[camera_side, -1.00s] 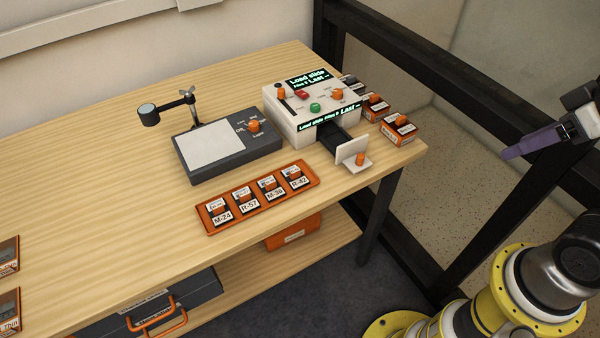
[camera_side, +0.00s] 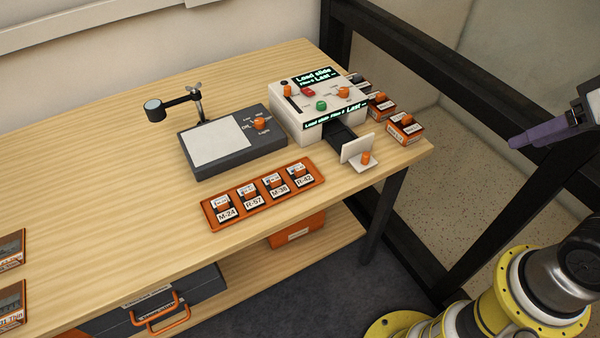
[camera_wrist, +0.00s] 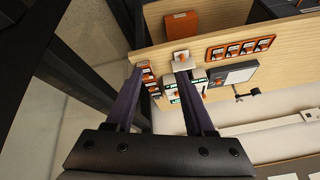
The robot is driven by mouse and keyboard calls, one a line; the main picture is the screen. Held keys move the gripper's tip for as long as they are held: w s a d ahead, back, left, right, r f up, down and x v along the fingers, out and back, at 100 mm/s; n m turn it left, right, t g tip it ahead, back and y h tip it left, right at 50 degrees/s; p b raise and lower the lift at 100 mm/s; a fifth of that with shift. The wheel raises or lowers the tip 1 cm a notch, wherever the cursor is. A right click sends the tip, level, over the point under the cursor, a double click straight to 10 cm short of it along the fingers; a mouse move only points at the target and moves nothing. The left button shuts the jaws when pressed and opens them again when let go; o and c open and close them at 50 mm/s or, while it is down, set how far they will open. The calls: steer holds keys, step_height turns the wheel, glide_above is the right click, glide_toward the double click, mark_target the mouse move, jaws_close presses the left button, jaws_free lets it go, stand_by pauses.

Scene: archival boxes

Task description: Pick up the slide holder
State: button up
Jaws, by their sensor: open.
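An orange tray (camera_side: 262,196) lies near the table's front edge, holding a row of small labelled slide holders (camera_side: 275,184) with orange grips; the labels read M-24, R-57, M-38 and R-42. The tray also shows at the upper right in the wrist view (camera_wrist: 240,48). A white upright plate with an orange knob (camera_side: 358,153) sits at the end of the slide machine's dark track. I cannot tell which piece is the slide holder meant. My gripper (camera_wrist: 159,73) has two purple fingers, spread apart and empty. In the side view it hangs off the table at the right, apart from everything.
The slide machine (camera_side: 290,119) has a lit "Load slide" display. Small orange-and-white boxes (camera_side: 405,128) stand right of it. A light box (camera_side: 222,145) with a magnifier arm (camera_side: 180,105) stands to the left. A dark frame post (camera_side: 450,80) runs between my gripper and the table.

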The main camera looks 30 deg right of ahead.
steer(key=w+a+r+m, duration=0.1)
steer(key=w+r+m, duration=0.6)
steer(key=m+g, duration=0.6)
steer(key=m, duration=0.1)
glide_above(300, 168)
steer(key=f, duration=2.6)
steer(key=shift+w+a+f, duration=0.1)
steer(key=shift+w+f, duration=0.2)
steer(key=shift+f, duration=0.1)
steer(key=shift+s+f, duration=0.15)
steer(key=shift+f, duration=1.45)
steer(key=shift+s+f, duration=0.1)
steer(key=shift+f, duration=1.5)
jaws_close()
